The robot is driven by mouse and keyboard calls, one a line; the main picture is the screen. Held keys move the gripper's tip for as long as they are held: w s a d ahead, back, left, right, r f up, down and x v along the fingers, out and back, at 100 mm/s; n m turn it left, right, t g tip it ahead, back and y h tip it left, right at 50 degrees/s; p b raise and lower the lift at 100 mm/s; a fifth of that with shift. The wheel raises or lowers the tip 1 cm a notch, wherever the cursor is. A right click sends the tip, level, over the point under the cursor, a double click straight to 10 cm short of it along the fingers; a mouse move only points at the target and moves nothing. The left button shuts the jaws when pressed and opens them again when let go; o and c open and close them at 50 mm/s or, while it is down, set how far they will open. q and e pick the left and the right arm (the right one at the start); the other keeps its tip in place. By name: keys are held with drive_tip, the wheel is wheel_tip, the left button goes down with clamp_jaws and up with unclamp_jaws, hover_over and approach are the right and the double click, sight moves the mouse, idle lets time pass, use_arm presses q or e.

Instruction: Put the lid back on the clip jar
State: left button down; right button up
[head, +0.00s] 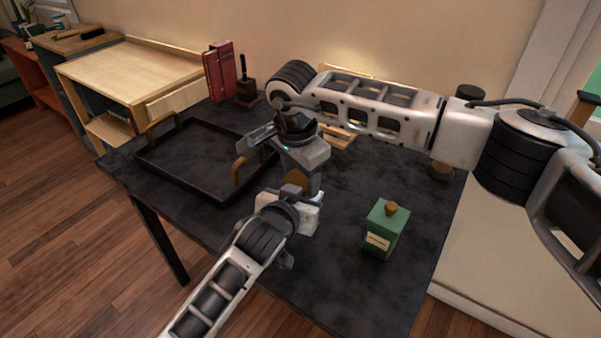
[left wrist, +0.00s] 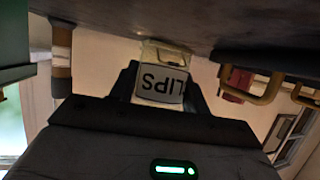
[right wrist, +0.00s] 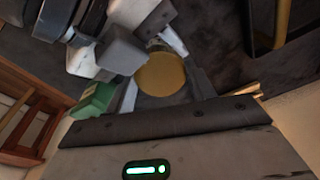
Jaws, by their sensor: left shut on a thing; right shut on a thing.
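The clip jar (left wrist: 162,55) is clear with a white label (left wrist: 162,88), upside down in the left wrist view. It sits between the fingers of my left gripper (left wrist: 165,85), which is shut on it. In the head view the jar is mostly hidden by my left gripper (head: 291,208). The round tan lid (right wrist: 162,75) is between the fingers of my right gripper (right wrist: 165,88), shut on it. In the head view the lid (head: 297,178) shows as a brown patch below my right gripper (head: 303,165), close to the left one. Whether lid and jar touch, I cannot tell.
A green bottle (head: 384,232) with a cork stands right of the grippers on the dark table (head: 330,280). A black tray (head: 190,160) with brass handles lies to the left. Red books (head: 219,72) and a dark stamp-like object (head: 246,90) stand at the back. The front of the table is clear.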

drive_tip(key=o, duration=1.1)
drive_tip(key=shift+r, duration=0.15)
drive_tip(key=shift+s+a+r, duration=0.1)
drive_tip(key=shift+s+r, duration=0.1)
drive_tip(key=shift+r, duration=0.9)
drive_tip(key=shift+s+a+r, duration=0.1)
drive_tip(key=shift+s+r, duration=0.05)
drive_tip(key=shift+r, duration=0.9)
drive_tip(key=shift+c, duration=0.6)
drive_tip(key=r+n, duration=0.3)
drive_tip(key=shift+s+r, duration=0.2)
drive_tip(key=shift+s, duration=0.05)
drive_tip(key=shift+f, duration=0.1)
